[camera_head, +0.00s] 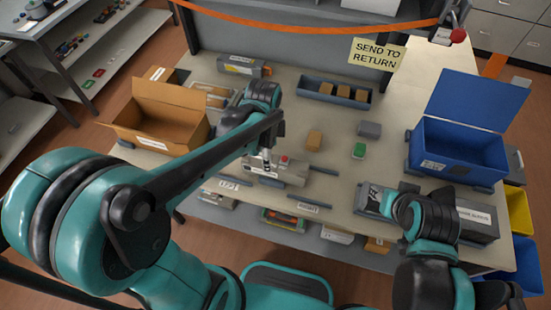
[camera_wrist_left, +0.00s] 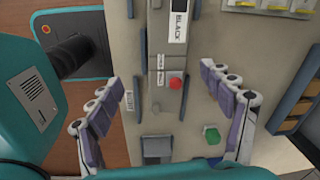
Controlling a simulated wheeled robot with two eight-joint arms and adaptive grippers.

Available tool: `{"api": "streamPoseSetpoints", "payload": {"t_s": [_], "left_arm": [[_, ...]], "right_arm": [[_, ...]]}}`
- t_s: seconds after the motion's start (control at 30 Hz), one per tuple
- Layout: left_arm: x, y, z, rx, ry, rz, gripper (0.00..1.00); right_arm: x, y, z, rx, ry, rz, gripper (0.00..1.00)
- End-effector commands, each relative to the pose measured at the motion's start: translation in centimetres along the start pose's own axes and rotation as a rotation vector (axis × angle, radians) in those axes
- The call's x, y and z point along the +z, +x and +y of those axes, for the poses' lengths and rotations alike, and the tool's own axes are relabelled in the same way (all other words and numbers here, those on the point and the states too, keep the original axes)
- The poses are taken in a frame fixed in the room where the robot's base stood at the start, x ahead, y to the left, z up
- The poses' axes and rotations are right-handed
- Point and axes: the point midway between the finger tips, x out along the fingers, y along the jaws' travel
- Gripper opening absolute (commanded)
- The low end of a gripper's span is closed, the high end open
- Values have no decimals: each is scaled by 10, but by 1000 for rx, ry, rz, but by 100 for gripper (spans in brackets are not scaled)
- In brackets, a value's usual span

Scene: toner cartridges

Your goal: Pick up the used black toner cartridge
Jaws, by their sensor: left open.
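A long grey piece with a red knob (camera_head: 284,158) lies at the front middle of the table. In the left wrist view it runs upward from the red knob (camera_wrist_left: 175,82) to a white label reading BLACK (camera_wrist_left: 178,20). I cannot tell whether this label is on a cartridge or on a holder. My left gripper (camera_head: 267,163) is above this piece. In the left wrist view its fingers (camera_wrist_left: 165,105) are spread wide on either side, with nothing between them. My right gripper (camera_head: 395,205) is low at the front right by a labelled grey box; its fingers are unclear.
An open cardboard box (camera_head: 160,115) stands at the left and a blue lidded bin (camera_head: 460,148) at the right. A dark tray (camera_head: 334,95) with tan boxes is at the back. A tan block (camera_head: 314,140), a green piece (camera_head: 359,150) and a grey block (camera_head: 369,129) lie mid-table.

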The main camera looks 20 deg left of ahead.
Motion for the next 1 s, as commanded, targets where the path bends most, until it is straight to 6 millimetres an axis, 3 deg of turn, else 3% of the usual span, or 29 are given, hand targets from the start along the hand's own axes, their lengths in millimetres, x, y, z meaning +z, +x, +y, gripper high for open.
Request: {"api": "streamPoseSetpoints", "payload": {"t_s": [0.23,0.6,0.83,1.0], "left_arm": [[-8,24,-8,85,224,-15,80],[-11,61,-5,88,235,-15,80],[-14,96,-1,87,234,-15,80],[-14,102,-1,87,234,-15,80]], "right_arm": [[-1,-2,0,0,0,0,40],[8,11,0,0,0,0,40],[18,24,0,0,0,0,40],[18,25,0,0,0,0,40]]}}
